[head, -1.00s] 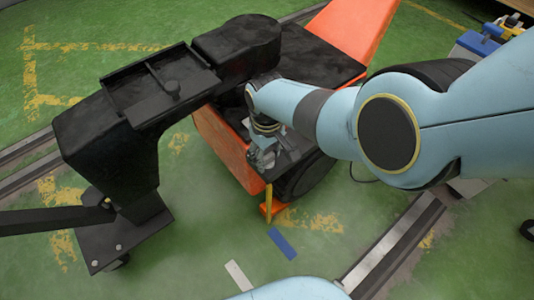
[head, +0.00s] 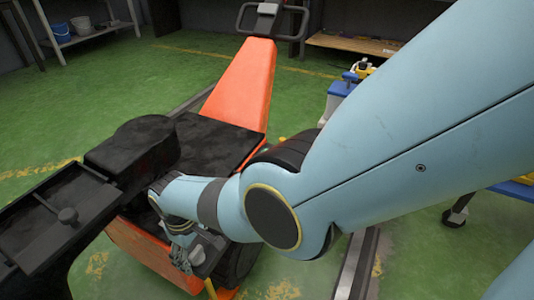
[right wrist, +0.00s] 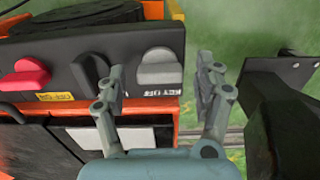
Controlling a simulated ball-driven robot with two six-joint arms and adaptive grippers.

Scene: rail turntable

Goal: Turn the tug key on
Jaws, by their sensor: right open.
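The orange tug (head: 243,90) stands in the middle of the head view. Its dark control panel (right wrist: 124,50) fills the upper left of the right wrist view. On it are a red knob (right wrist: 27,74), a black knob (right wrist: 91,70) and a grey key knob (right wrist: 160,72) with a "KEY OFF" label below it. My right gripper (right wrist: 161,67) is open, with the grey knob between its fingers in the picture; I cannot tell whether they touch it. In the head view my right gripper (head: 182,252) is at the panel, partly hidden. My left gripper is not in view.
A black tray-like structure (head: 60,215) stands at the left, close to my right gripper. A blue-topped cart (head: 340,88) and a wooden bench (head: 350,42) are at the back right. A floor rail (head: 357,265) runs at the lower right.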

